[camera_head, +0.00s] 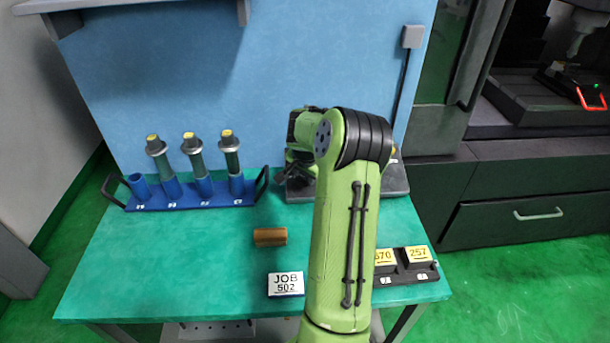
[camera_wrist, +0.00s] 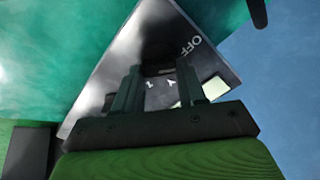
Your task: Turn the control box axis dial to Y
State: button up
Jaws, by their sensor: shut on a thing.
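The control box (camera_wrist: 105,65) is a dark panel filling the middle of the wrist view, with OFF printed at its upper right. In the head view a dark grey box (camera_head: 398,182) at the table's back right is mostly hidden behind my arm. The dark round axis dial (camera_wrist: 158,62) sits between my fingertips. My gripper (camera_wrist: 158,74) is shut on the dial, one finger on each side. A letter like Y and another mark show between the fingers. I cannot tell where the dial points.
A blue rack (camera_head: 222,198) with several grey-green tool holders stands at the back left. A brown cylinder (camera_head: 270,237) and a JOB 502 card (camera_head: 286,284) lie nearer. A black tray (camera_head: 408,271) with number tags is at front right. The table's left front is clear.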

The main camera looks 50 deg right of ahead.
jog(key=m+b, duration=0.1)
jog(key=m, duration=0.2)
jog(key=shift+m, duration=0.4)
jog(key=m+b, duration=0.1)
jog(key=m, duration=0.2)
jog(key=shift+s+f+m, duration=0.1)
jog(key=shift+m, duration=0.2)
jog(key=m+b, duration=0.1)
jog(key=m, duration=0.3)
jog(key=shift+a, duration=0.1)
jog(key=shift+m+g+b, duration=0.3)
jog(key=shift+m+b, duration=0.2)
jog(key=shift+m, duration=1.1)
jog(key=o, duration=1.1)
jog(key=shift+c, duration=0.2)
